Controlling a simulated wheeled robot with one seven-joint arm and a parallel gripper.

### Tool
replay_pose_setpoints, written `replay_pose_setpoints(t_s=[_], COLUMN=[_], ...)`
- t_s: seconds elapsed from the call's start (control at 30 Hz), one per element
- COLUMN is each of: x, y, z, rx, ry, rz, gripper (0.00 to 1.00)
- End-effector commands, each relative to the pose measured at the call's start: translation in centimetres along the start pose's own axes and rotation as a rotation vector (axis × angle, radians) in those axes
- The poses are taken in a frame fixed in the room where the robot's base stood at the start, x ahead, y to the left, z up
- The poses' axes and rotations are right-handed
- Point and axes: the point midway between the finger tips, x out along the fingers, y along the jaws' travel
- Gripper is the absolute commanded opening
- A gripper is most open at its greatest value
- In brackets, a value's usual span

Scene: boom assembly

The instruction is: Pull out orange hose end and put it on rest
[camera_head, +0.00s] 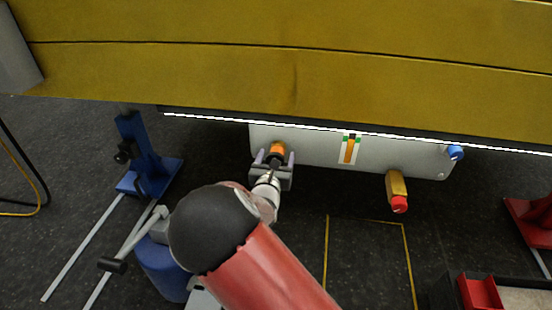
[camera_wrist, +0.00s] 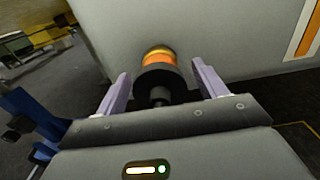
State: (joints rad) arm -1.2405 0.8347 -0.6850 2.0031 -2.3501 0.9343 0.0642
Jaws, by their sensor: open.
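The orange hose end (camera_head: 277,149) sits at the left part of a light grey panel under the yellow boom. In the wrist view the hose end (camera_wrist: 160,60) shows an orange ring at the panel and a black collar facing me. My gripper (camera_head: 272,160) is in front of it and open. In the wrist view my gripper (camera_wrist: 162,82) has one purple finger on each side of the black collar, with gaps between. I cannot make out which thing is the rest.
The grey panel (camera_head: 320,151) also bears a yellow fitting with a red tip (camera_head: 398,192) and a blue knob (camera_head: 455,152). The yellow boom (camera_head: 290,75) spans above. A blue stand (camera_head: 147,165) is at left. A red tray (camera_head: 480,292) is at lower right.

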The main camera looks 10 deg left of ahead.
Motion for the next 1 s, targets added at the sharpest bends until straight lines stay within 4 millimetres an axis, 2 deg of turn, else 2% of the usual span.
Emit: replay_pose_setpoints(t_s=[0.63,1.0], x=[0.01,0.0], y=[-0.02,-0.02], z=[0.01,0.0], rx=[0.0,0.0], ry=[-0.001,0.0], rz=[0.0,0.0], gripper=[0.71,0.22])
